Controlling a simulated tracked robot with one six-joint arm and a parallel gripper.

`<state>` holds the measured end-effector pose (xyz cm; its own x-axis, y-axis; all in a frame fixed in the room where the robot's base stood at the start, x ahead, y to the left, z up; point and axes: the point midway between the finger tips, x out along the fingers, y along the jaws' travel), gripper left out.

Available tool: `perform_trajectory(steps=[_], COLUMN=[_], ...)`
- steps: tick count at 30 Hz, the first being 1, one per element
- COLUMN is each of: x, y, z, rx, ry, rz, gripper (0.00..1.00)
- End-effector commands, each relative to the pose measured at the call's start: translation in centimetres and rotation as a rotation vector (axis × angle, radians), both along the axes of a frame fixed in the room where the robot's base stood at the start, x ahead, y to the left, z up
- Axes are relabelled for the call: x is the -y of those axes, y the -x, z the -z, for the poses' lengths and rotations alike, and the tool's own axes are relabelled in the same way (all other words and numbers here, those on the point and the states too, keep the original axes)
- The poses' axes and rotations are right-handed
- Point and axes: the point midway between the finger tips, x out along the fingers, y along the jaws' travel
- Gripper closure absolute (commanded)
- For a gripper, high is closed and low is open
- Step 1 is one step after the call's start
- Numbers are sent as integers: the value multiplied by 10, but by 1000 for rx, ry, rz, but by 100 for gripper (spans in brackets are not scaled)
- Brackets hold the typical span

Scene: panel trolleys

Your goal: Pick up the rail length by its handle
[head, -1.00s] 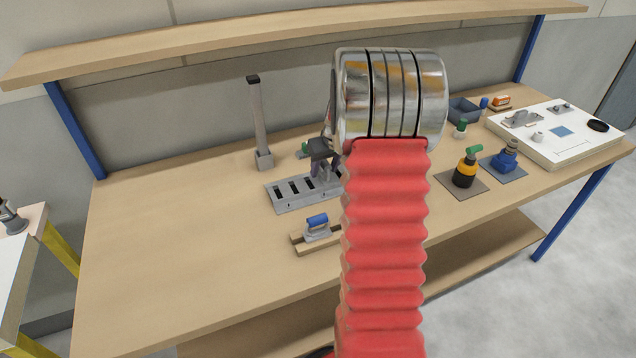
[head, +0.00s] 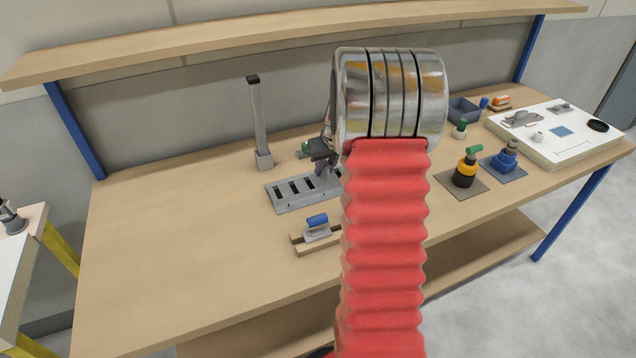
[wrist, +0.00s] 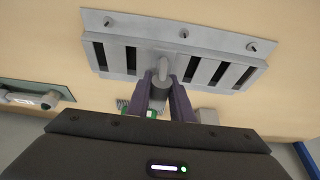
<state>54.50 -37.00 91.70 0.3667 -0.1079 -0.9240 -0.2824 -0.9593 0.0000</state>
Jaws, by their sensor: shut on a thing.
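The rail length (head: 290,205) is a grey slotted piece lying on the workbench, left of my red arm sleeve in the head view. In the wrist view the rail length (wrist: 220,38) spans the upper middle, with dark slots on both sides of a grey central handle (wrist: 164,68). My gripper (wrist: 162,86) has its two purple-grey fingers shut on this handle. In the head view my gripper (head: 325,168) is over the rail's far side, partly hidden by my arm. The rail appears to rest on the bench.
A grey post (head: 260,120) stands behind the rail. A blue-handled tool (head: 317,225) sits on wooden strips (head: 298,238) in front. A yellow-black tool (head: 464,172), a blue tool (head: 507,158) and a white board (head: 560,145) are to the right. The bench's left is clear.

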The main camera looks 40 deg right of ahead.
Motion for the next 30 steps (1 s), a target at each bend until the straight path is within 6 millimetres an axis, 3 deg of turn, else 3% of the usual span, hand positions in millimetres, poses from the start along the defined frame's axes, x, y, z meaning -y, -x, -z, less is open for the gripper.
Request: perform_trajectory(steps=[16,30], x=[1,1], y=[-1,-1], z=[-10,-80], rx=[4,5], ry=[4,4], rz=[0,-1], gripper=[100,100])
